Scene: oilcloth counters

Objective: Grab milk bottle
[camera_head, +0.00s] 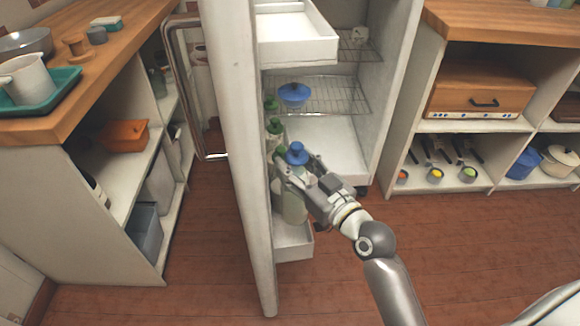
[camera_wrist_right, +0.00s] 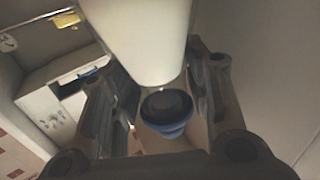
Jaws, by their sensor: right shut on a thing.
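The milk bottle (camera_head: 294,206) is pale with a blue cap (camera_head: 296,153). It stands upright at the low shelf of the open fridge door. My right gripper (camera_head: 290,174) reaches in from the right and is shut on the bottle just below its cap. In the right wrist view, the bottle's white body (camera_wrist_right: 140,38) runs between the two fingers of the gripper (camera_wrist_right: 160,65), with the dark and blue cap (camera_wrist_right: 168,112) below it. The fingers hide part of the bottle's neck. My left gripper is not in view.
Green-capped bottles (camera_head: 274,130) stand behind the milk bottle along the door. A wire shelf (camera_head: 335,98) holds a blue-lidded bowl (camera_head: 294,94). The fridge door (camera_head: 237,150) stands close at the left. The wooden floor (camera_head: 200,285) is clear.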

